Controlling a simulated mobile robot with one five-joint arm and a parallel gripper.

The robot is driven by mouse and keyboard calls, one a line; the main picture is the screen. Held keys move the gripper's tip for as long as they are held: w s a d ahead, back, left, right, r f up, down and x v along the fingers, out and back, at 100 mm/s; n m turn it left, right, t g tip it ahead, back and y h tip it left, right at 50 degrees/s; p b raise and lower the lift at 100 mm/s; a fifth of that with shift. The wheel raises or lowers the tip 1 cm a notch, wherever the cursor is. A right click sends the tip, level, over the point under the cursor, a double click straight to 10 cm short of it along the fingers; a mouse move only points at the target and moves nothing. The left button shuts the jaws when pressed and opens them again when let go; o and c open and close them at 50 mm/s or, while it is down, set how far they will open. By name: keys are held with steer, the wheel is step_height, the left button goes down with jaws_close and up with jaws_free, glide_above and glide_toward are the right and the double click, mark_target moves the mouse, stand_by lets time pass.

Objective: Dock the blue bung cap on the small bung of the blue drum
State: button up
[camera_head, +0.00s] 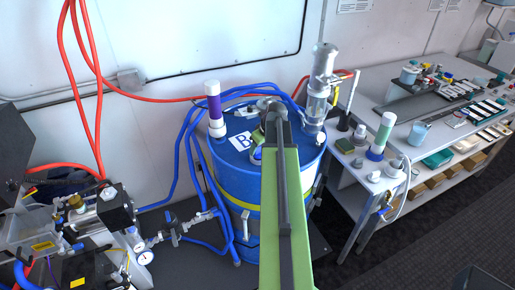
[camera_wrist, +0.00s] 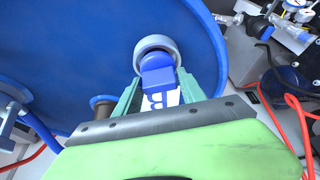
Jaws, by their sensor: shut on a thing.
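The cap's far end overlaps the near side of a grey ring-shaped bung (camera_wrist: 155,43) on the drum top. I cannot tell whether they touch or the cap is above it.
A purple-and-white cylinder (camera_head: 214,108) and a clear pump body (camera_head: 320,88) rise from the drum's top at left and right. Blue hoses (camera_head: 186,150) loop around the drum. A gauge and valve assembly (camera_head: 140,245) is at lower left; a cluttered bench (camera_head: 440,100) stands right.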

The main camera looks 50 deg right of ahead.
steer(key=shift+f+b, duration=0.6)
stand_by(0.3)
steer(key=o, duration=1.1)
steer(key=p+v, duration=1)
steer(key=v, duration=0.1)
